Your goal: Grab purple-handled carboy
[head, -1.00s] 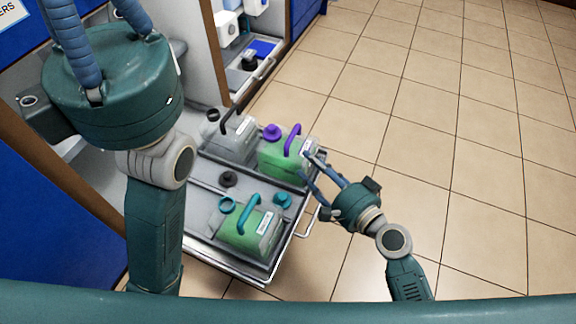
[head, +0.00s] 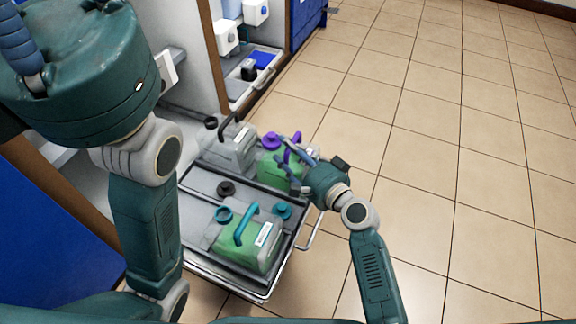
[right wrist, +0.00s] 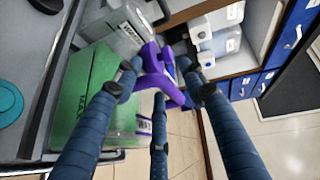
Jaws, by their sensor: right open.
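The purple-handled carboy (head: 267,169) holds green liquid and stands upright at the tray's back right, with a purple cap and handle. My right gripper (head: 283,164) is open at its right side, its fingers partly hiding it. In the right wrist view the purple handle (right wrist: 158,82) lies ahead between the spread blue fingers (right wrist: 157,77), and the green body (right wrist: 85,95) is to the left. I cannot tell whether any finger touches the handle. My left gripper (head: 75,55) is large at the upper left, its fingertips out of frame.
The tray (head: 200,185) also holds a grey carboy with a black handle (head: 231,150) beside the purple one and a teal-handled green carboy (head: 245,245) in front. A tray handle (head: 314,232) sticks out at right. Open tiled floor (head: 450,150) lies to the right.

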